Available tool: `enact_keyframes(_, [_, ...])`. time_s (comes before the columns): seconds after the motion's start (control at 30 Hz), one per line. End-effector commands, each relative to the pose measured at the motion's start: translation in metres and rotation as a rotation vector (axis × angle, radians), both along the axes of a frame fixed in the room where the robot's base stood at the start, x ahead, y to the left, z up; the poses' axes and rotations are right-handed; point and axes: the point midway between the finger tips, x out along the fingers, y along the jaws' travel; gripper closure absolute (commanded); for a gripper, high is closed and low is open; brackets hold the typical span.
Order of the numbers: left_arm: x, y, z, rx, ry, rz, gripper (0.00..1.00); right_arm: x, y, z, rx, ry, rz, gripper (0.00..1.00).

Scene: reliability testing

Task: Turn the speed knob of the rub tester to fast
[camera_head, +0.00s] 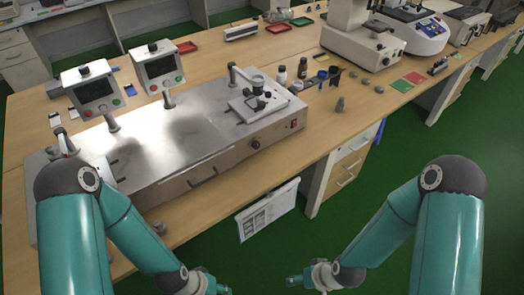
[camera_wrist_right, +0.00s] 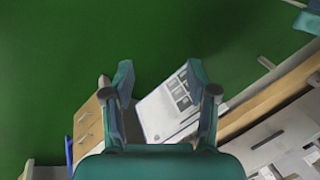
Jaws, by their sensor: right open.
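The rub tester (camera_head: 190,130) is a wide silver machine on the wooden bench, with two screens standing at its back. A small dark round knob (camera_head: 255,144) sits on its front face, left of a red switch (camera_head: 293,123). The knob's setting is too small to read. My right gripper (camera_head: 293,282) is low at the bottom of the head view, in front of the bench and apart from the tester. In the right wrist view its two fingers (camera_wrist_right: 160,82) are spread with nothing between them. My left gripper (camera_head: 222,289) is at the bottom edge, partly cut off.
A printed sheet (camera_head: 268,212) hangs at the bench's front, beside wooden drawers (camera_head: 347,165). Small bottles (camera_head: 302,69) and cups stand right of the tester. A grey cone-shaped piece (camera_head: 340,104) stands near the front edge. Green floor lies open before the bench.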

Motion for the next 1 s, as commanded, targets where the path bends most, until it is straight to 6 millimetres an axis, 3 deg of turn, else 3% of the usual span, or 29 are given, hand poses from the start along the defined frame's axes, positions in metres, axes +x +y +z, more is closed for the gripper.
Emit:
enact_keyframes(0.03, [0.0,0.0,-0.025,0.0,0.001,0.001,0.6,0.019,0.001,-0.02,-0.011,-0.079,0.073,0.42])
enact_keyframes(0.2, [0.0,0.0,-0.089,0.0,0.001,0.001,0.6,0.1,0.0,-0.048,-0.114,-0.449,0.44,0.42])
enact_keyframes(0.37, [0.0,0.0,-0.155,0.0,0.001,0.001,0.6,0.183,0.002,-0.051,-0.337,-0.861,0.858,0.42])
enact_keyframes(0.5, [0.0,0.0,-0.21,0.0,0.001,0.001,0.6,0.242,0.005,-0.036,-0.628,-1.19,1.208,0.42])
enact_keyframes(0.6, [0.0,0.0,-0.25,0.0,0.001,0.001,0.6,0.274,0.009,-0.019,-0.893,-1.392,1.441,0.42])
enact_keyframes(0.73, [0.0,0.0,-0.297,0.0,0.001,0.001,0.6,0.302,0.015,0.009,-1.298,-1.584,1.701,0.42])
enact_keyframes(0.9, [0.0,0.001,-0.341,0.0,0.001,0.001,0.6,0.316,0.021,0.044,-1.809,-1.683,1.922,0.42])
enact_keyframes(0.93, [0.0,0.001,-0.346,0.0,0.001,0.001,0.6,0.317,0.022,0.049,1.827,1.636,-1.888,0.42])
enact_keyframes(1.0, [0.0,0.001,-0.354,0.0,0.0,0.001,0.6,0.317,0.024,0.059,1.83,1.522,-1.797,0.42])
